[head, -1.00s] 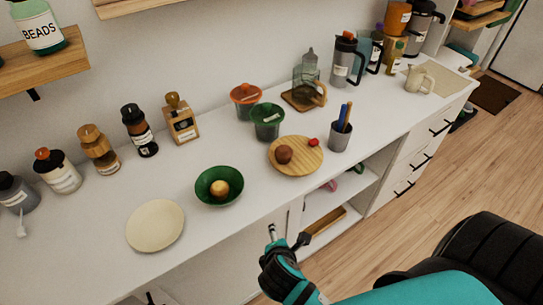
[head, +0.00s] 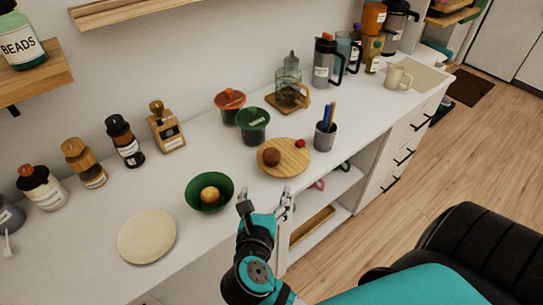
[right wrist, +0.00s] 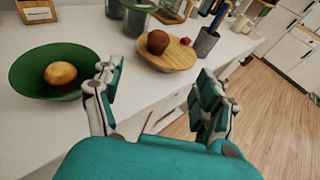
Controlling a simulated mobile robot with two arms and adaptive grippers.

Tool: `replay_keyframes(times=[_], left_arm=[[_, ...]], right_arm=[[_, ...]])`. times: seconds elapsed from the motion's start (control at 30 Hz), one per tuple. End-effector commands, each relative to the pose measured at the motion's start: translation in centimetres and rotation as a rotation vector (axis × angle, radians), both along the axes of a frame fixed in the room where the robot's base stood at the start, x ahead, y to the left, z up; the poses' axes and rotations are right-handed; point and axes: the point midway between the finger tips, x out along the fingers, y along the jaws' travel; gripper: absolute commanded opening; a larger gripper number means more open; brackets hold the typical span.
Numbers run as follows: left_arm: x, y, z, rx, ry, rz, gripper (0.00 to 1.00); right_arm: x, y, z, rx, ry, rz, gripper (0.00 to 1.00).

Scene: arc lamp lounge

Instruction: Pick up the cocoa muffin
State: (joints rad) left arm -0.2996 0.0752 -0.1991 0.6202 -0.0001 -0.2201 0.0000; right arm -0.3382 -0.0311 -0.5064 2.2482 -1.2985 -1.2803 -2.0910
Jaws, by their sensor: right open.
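The cocoa muffin, a dark brown round thing (head: 271,156), sits on a round wooden board (head: 297,165) beside a small red item (head: 300,143). In the right wrist view the muffin (right wrist: 158,42) shows beyond and between my fingers. My right gripper (head: 265,204) is open and empty at the counter's front edge, apart from the muffin and on the near side of the board. A green bowl (head: 190,198) holding a golden-brown bun (head: 210,195) stands to the left of the gripper. My left gripper is not in view.
A pale plate (head: 147,236) lies left of the bowl. Behind the board stand a dark green lidded container (head: 252,125) and an orange-lidded one (head: 229,104). A grey cup with pens (head: 325,136) stands right of it. Open shelves are below the counter.

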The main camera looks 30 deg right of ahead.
Motion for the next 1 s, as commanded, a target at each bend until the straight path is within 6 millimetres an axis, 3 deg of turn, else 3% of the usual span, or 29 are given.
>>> replay_keyframes(times=[0.5, 0.83, 1.0], left_arm=[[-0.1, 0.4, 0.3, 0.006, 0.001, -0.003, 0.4], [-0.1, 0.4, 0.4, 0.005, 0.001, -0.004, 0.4], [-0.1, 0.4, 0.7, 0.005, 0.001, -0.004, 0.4]], right_arm=[[7.2, -6.1, -2.7, -0.012, 0.003, 0.001, 0.74], [9.3, -7.8, -3.6, -0.009, 0.002, 0.0, 0.74], [11.5, -9.2, -4.2, -0.01, 0.003, 0.0, 0.74]])
